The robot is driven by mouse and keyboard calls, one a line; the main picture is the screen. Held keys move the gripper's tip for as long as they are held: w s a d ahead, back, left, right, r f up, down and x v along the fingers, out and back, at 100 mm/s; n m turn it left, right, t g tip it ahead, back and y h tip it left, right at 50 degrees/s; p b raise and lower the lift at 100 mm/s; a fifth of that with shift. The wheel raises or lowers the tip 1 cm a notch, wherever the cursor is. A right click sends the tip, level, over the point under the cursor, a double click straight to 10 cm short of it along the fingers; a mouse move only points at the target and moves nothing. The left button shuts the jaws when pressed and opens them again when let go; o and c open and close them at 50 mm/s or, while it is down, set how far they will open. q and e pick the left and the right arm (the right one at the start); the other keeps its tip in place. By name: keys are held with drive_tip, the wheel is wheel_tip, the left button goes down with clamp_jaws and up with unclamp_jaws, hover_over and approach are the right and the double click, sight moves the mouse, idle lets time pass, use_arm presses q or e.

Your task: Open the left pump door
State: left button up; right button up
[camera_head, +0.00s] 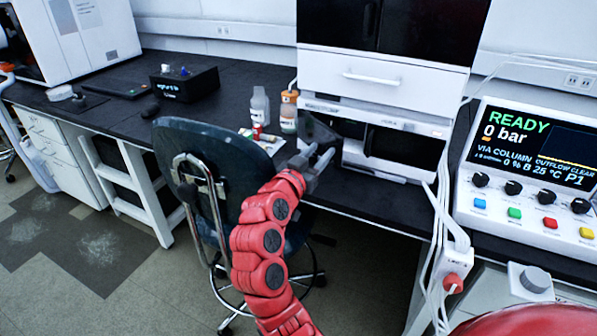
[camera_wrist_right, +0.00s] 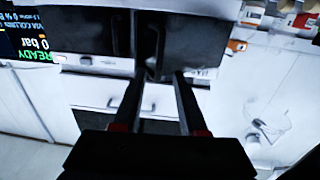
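The pump unit is the white module with two black doors low in the stack. In the head view the left pump door (camera_head: 346,128) is partly hidden by my right gripper (camera_head: 322,158); the right pump door (camera_head: 408,147) is beside it. The wrist view is upside down, so the left door (camera_wrist_right: 193,32) shows right of centre and the right door (camera_wrist_right: 85,28) left. My right gripper (camera_wrist_right: 160,73) has its two fingers apart, tips near a dark handle (camera_wrist_right: 156,57) at the middle. My left gripper is not in view.
A white drawer front (camera_head: 372,78) is above the pump unit. Bottles (camera_head: 289,112) stand left of it on the black bench (camera_head: 225,105). A chair (camera_head: 215,160) stands below and left of my right gripper. A control panel (camera_head: 530,165) and hanging white tubes (camera_head: 440,225) are to the right.

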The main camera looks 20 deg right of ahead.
drive_tip(key=v, duration=1.6)
drive_tip(key=shift+w+r, duration=0.1)
drive_tip(key=shift+c, duration=0.4)
